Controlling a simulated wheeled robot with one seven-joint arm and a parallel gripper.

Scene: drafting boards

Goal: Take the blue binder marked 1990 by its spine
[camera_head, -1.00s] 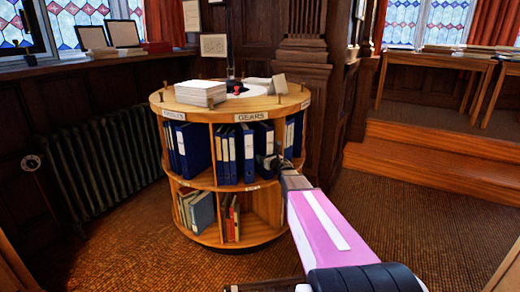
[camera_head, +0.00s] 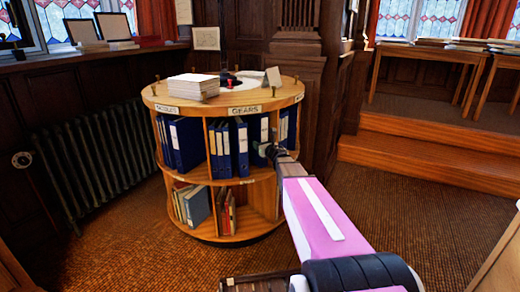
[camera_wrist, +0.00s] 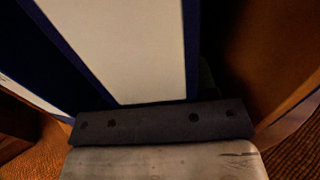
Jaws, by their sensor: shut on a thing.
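Several blue binders stand in the upper tier of a round wooden bookcase (camera_head: 222,93), in the compartment labelled GEARS. The right-hand blue binder (camera_head: 258,130) there is beside my gripper (camera_head: 268,151), which reaches in from the right and is shut on it. In the wrist view the binder's pale spine label (camera_wrist: 125,45) fills the upper middle, close behind the dark bar of my gripper (camera_wrist: 162,123). No 1990 mark is readable in either view. The fingers' contact with the spine is largely hidden.
A wooden divider is close on the right in the wrist view (camera_wrist: 275,60). A paper stack (camera_head: 193,87) lies on top. Open floor (camera_head: 375,215) is at right.

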